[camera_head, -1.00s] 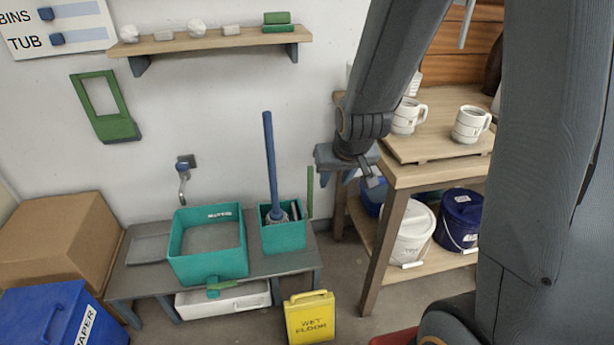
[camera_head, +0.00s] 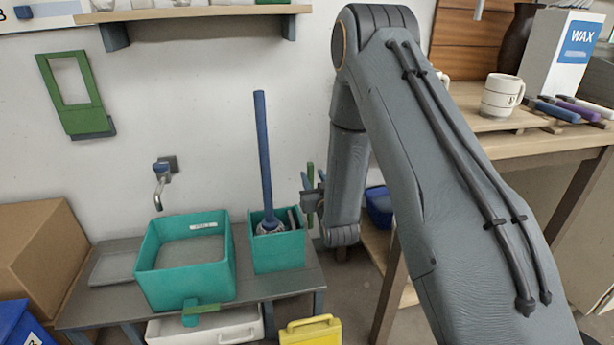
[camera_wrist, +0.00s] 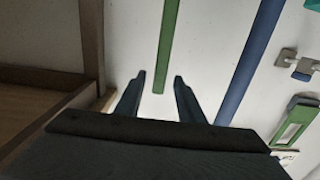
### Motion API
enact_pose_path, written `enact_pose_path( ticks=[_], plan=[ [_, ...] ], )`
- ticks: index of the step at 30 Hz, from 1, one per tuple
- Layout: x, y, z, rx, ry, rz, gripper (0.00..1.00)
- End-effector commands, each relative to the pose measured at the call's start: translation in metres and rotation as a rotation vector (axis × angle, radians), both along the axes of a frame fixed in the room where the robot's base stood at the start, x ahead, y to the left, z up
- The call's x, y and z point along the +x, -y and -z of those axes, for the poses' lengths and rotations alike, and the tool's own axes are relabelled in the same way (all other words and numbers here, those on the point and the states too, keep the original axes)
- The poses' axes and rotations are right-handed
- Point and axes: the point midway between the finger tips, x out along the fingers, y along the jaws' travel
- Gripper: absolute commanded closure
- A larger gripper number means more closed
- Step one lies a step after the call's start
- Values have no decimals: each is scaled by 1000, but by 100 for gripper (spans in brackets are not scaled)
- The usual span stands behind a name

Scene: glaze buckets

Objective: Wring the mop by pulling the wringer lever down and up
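The mop's blue handle (camera_head: 263,150) stands upright in the small teal wringer bucket (camera_head: 278,254), with the grey mop head partly showing at its rim. The green wringer lever (camera_head: 310,178) rises at the bucket's right side. My gripper (camera_head: 311,196) is beside the lever, right of the bucket, with part of it hidden behind my arm. In the wrist view my gripper (camera_wrist: 159,82) is open, and the green lever (camera_wrist: 168,45) ends between its two fingers in the picture. I see no contact. The blue handle (camera_wrist: 250,60) passes to the right of the fingers.
A larger teal tub (camera_head: 186,278) stands left of the bucket on the grey bench (camera_head: 95,318), below a wall tap (camera_head: 163,180). A yellow sign (camera_head: 310,332) is in front. A wooden table (camera_head: 540,142) with a mug (camera_head: 500,95) stands at the right.

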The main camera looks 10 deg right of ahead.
Motion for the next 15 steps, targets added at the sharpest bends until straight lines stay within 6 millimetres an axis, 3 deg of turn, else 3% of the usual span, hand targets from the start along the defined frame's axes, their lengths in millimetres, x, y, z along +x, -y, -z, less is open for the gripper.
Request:
enact_pose_path(
  ticks=[5,15],
  plan=[
    [9,0,3,0,24,0,65],
    [59,0,3,0,23,0,65]
  ],
)
